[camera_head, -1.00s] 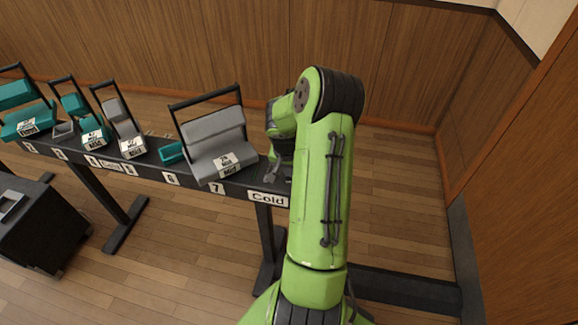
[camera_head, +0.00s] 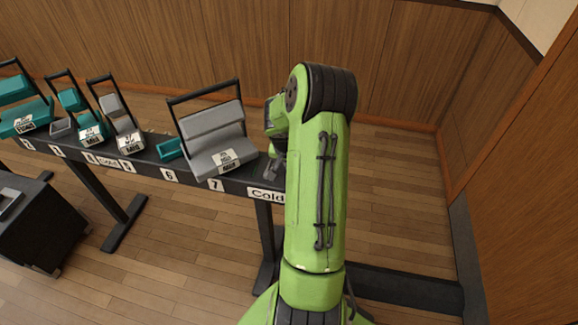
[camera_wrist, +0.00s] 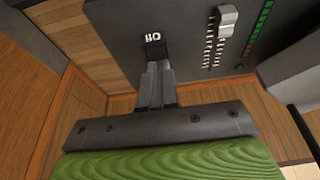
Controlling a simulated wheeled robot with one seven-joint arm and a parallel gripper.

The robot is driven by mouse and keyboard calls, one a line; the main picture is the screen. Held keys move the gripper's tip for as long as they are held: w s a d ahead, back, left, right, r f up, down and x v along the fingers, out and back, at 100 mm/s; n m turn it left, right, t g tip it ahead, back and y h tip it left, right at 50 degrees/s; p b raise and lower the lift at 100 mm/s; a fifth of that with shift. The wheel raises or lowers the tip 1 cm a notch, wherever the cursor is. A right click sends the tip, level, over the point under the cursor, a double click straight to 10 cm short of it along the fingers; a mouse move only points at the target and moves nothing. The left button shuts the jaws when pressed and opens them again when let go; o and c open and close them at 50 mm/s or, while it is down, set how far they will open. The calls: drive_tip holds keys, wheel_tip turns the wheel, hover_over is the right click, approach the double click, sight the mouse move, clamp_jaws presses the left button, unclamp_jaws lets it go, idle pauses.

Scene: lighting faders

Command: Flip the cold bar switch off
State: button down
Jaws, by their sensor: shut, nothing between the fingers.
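The place marked by the "Cold" label (camera_head: 265,194) is at the right end of the black rail in the head view. The switch there is hidden from the head by my arm. In the wrist view, a small black switch piece (camera_wrist: 153,38) with white lettering, upside down and seemingly "ON", sits on the dark panel (camera_wrist: 115,22). My gripper (camera_wrist: 157,68) is shut and empty, its tips just below that piece in the picture. I cannot tell whether they touch it. In the head view, my gripper is mostly hidden behind my green arm.
On the panel, a fader with a pale knob (camera_wrist: 228,14) and a green level strip (camera_wrist: 260,18) lie right of the switch. A grey seat-like unit (camera_head: 214,138) stands left of my arm on the rail (camera_head: 140,159). Teal units (camera_head: 90,125) stand farther left.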

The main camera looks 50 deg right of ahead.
wheel_tip(320, 180, up, 4)
drive_tip(key=p, duration=0.2)
drive_tip(key=shift+w+a+f+p, duration=0.1)
drive_tip(key=shift+w+p, duration=0.05)
drive_tip(key=shift+p, duration=0.25)
drive_tip(key=s+a+p+v, duration=0.1)
drive_tip(key=p+v, duration=0.1)
drive_tip(key=v, duration=0.8)
drive_tip(key=shift+a+f, duration=0.2)
drive_tip(key=shift+a, duration=0.1)
